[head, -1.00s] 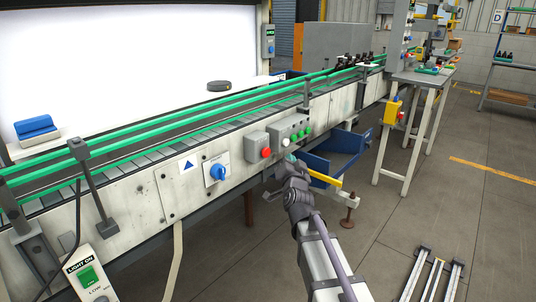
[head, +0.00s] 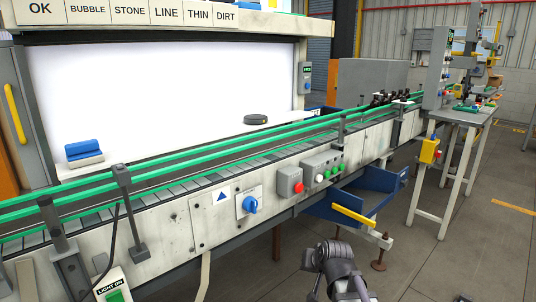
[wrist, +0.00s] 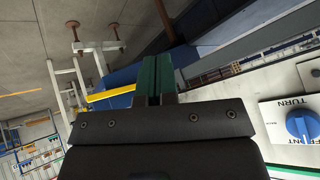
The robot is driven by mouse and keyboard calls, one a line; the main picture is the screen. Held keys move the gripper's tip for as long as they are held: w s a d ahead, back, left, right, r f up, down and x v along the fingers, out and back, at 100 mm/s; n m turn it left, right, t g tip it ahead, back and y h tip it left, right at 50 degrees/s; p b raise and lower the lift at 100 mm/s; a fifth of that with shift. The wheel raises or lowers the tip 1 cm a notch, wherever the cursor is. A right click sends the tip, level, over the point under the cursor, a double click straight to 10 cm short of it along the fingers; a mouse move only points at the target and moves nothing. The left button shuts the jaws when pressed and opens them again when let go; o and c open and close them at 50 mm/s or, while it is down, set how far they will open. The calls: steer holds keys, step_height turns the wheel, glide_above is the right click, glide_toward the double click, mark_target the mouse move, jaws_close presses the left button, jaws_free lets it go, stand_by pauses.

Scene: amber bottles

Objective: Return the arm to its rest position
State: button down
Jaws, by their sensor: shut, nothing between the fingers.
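My gripper (wrist: 157,78) shows in the wrist view with its dark green fingers together and nothing between them. In the head view my grey arm is at the bottom, right of centre, in front of the conveyor and below the button box (head: 322,170). The fingertips cannot be made out there. A blue turn knob (wrist: 301,126) is at the right of the wrist view, apart from the fingers. The same panel's blue knob (head: 250,204) shows in the head view.
The conveyor (head: 180,232) with green rails runs across the scene. A blue bin (head: 345,200) with a yellow handle (head: 354,216) hangs beyond my arm. Dark bottles (head: 388,98) stand far along the belt. A side table (head: 460,117) is at right. Floor in front looks clear.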

steer(key=s+d+f+n+g+h, duration=0.15)
steer(key=s+g, duration=0.25)
steer(key=s, duration=0.4)
steer(key=s+d+f+g, duration=0.1)
steer(key=s+f+g, duration=0.15)
steer(key=s, duration=0.55)
step_height(320, 180, up, 21)
steer(key=s+p, duration=0.1)
steer(key=p, duration=1.9)
steer(key=shift+s+d+f+g, duration=0.15)
steer(key=shift+s+f+g, duration=0.1)
steer(key=shift+g, duration=0.2)
